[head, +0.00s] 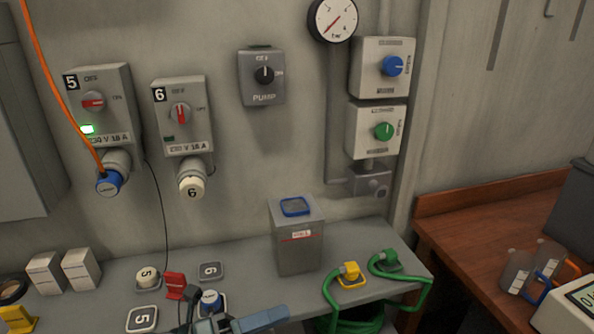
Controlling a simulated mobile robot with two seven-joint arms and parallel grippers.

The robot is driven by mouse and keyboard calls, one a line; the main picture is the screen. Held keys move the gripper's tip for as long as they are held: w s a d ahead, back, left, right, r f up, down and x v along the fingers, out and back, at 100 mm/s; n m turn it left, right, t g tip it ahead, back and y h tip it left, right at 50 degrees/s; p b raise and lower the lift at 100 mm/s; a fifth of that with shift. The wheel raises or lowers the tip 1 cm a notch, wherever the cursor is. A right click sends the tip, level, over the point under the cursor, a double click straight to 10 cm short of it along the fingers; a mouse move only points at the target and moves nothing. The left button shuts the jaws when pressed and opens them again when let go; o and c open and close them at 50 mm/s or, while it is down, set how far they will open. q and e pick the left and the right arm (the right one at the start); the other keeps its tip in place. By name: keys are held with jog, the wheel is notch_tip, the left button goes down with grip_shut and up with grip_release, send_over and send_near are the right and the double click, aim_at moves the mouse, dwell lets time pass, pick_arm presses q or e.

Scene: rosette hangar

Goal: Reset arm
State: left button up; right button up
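Part of my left gripper (240,322) shows at the bottom edge of the head view, low in front of the grey bench. It is grey and blue-grey and mostly cut off by the frame. Whether it is open or shut does not show clearly. A blue-and-white plug (210,299) stands on the bench just behind it; I cannot tell whether they touch. My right gripper is not in view.
The grey bench (235,268) bears a grey box (298,245), a red block (175,285), a yellow connector (350,272) and green hose (420,290). Wall boxes 5 (100,105) and 6 (182,115) hang behind. A wooden table (470,225) stands right.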

pick_arm(q)
jog(key=a+f+n+t+y, duration=0.4)
jog(key=f+n+t+y, duration=0.15)
jog(key=n, duration=0.75)
jog(key=a+f+n+t+y, duration=0.5)
jog(key=f+n+y, duration=0.15)
jog(key=n, duration=0.55)
jog(key=s+a+f+n+g+y, duration=0.2)
jog(key=s+f+n+g+y, duration=0.2)
jog(key=s+f+n, duration=0.6)
notch_tip(320, 180, down, 3)
jog(key=shift+a+r+g+y, duration=0.15)
jog(key=shift+a+g+y, duration=0.15)
jog(key=shift+g, duration=0.85)
